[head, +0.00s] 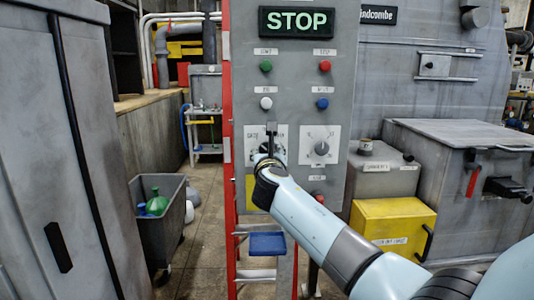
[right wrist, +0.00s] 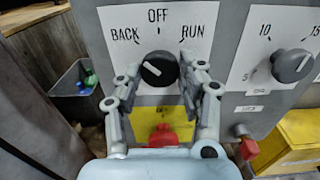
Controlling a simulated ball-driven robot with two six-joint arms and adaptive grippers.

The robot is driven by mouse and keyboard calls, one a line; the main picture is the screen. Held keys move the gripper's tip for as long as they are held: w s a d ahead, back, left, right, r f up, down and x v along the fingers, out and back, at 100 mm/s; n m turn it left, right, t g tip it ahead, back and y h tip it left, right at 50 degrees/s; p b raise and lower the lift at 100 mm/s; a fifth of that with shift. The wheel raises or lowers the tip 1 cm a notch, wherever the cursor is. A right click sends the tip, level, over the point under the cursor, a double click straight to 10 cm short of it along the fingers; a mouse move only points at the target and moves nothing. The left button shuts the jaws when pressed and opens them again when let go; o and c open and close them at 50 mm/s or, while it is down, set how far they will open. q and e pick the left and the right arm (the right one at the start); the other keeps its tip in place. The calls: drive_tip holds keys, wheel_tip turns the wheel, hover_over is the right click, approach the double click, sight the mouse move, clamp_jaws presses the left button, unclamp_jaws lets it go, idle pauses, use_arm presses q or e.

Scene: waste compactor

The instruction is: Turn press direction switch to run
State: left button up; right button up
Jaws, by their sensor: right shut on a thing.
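The press direction switch (right wrist: 160,68) is a round black knob on a white plate (right wrist: 142,22) marked BACK, OFF and RUN. A short white mark on the knob slants to the upper left, towards the BACK side. My right gripper (right wrist: 162,68) has its fingers on the left and right sides of the knob and is shut on it. In the head view my right gripper (head: 270,150) is at the plate on the grey control panel (head: 292,78) and covers much of the knob. My left gripper is not in view.
A numbered dial (head: 321,148) is just right of the switch. Green, red, white and blue buttons are above it, under a lit STOP sign (head: 297,22). A red knob (right wrist: 163,136) on yellow is below. A bin (head: 160,222) stands left and a yellow box (head: 392,228) right.

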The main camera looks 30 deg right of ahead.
drive_tip(key=shift+m, duration=0.4)
drive_tip(key=shift+a+f+m+b, duration=0.1)
drive_tip(key=shift+m+b, duration=5.4)
drive_tip(key=shift+m, duration=3.7)
drive_tip(key=o, duration=1.1)
drive_tip(key=shift+o, duration=0.2)
